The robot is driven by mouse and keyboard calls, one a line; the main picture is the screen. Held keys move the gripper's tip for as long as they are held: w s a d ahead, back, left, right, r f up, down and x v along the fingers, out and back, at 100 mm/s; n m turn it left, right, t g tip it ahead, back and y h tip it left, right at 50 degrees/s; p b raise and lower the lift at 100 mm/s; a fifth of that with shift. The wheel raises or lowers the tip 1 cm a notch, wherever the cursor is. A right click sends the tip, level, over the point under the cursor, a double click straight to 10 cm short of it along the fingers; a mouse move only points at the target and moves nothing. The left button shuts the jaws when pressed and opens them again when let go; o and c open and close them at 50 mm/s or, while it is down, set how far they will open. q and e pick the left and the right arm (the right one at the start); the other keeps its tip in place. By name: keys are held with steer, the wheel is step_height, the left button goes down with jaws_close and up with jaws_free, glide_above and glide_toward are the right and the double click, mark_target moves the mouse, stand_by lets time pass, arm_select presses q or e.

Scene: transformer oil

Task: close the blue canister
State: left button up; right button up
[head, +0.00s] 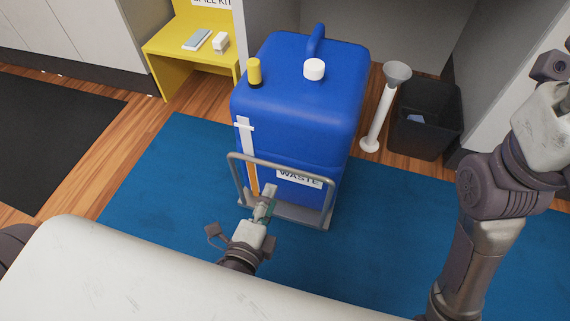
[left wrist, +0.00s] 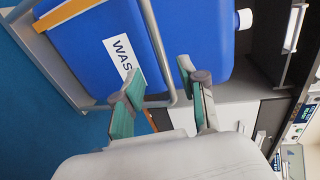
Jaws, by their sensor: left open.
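The large blue canister (head: 300,100) stands upright, with a handle on top and a "WASTE" label on its front. A white cap (head: 314,69) sits on its top; I cannot tell how tightly. A yellow cylinder with a dark base (head: 254,72) stands at the top's left corner. My left gripper (head: 266,203) is low in front of the canister, near the grey metal frame. In the left wrist view its fingers (left wrist: 160,92) are apart, with the frame's bar and the canister (left wrist: 190,45) beyond them. My right arm rises at the right; its gripper (head: 550,68) is partly cut off.
The grey frame (head: 282,163) rises before the canister's lower front. A yellow stand (head: 168,48) is at the back left. The blue mat (head: 170,190) is clear at left.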

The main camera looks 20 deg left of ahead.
mark_target(284, 166)
arm_select(q)
steer(key=w, duration=0.3)
steer(key=w+f, duration=0.1)
steer(key=w, duration=0.3)
steer(key=w+f, duration=0.1)
steer(key=w, duration=0.2)
steer(key=shift+w+d+f+p, duration=0.1)
steer(key=shift+w+d+p, duration=0.1)
steer(key=shift+p, duration=0.15)
jaws_close()
